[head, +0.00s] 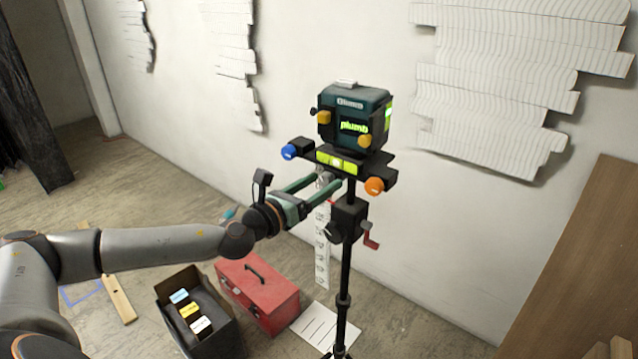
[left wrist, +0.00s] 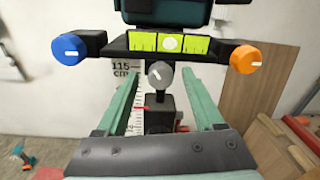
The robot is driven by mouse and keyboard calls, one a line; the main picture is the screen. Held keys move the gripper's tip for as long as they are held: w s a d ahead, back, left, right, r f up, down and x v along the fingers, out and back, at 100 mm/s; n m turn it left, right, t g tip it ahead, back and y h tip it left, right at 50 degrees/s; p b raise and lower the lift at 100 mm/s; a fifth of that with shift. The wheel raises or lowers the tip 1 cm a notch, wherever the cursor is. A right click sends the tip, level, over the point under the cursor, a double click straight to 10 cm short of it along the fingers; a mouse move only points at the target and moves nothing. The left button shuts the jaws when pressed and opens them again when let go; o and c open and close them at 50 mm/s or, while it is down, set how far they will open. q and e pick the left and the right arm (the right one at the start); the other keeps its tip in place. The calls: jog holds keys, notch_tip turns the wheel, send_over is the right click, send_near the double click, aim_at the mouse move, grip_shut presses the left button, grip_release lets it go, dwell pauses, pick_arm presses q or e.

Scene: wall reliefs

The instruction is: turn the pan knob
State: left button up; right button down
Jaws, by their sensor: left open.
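A grey round knob (left wrist: 160,75) with a white mark is under the level bar of the tripod head, in the middle of the left wrist view. A blue knob (head: 289,152) is at the bar's left end and an orange knob (head: 374,186) at its right end. No label shows which one is the pan knob. My left gripper (head: 327,186) is open, reaching in from the left just below the bar. In the left wrist view its two green fingers lie left and right of the grey knob; I cannot tell whether they touch it. My right gripper is not in view.
A dark green laser unit (head: 354,118) sits on top of the black tripod (head: 344,300), which has a red crank (head: 370,240). A red toolbox (head: 258,290) and an open dark box (head: 197,310) stand on the floor. A wooden board leans at the right.

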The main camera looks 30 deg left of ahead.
pick_arm(q)
grip_shut()
dwell(0.4)
jog(key=shift+f+n, duration=0.1)
jog(key=shift+n, duration=0.2)
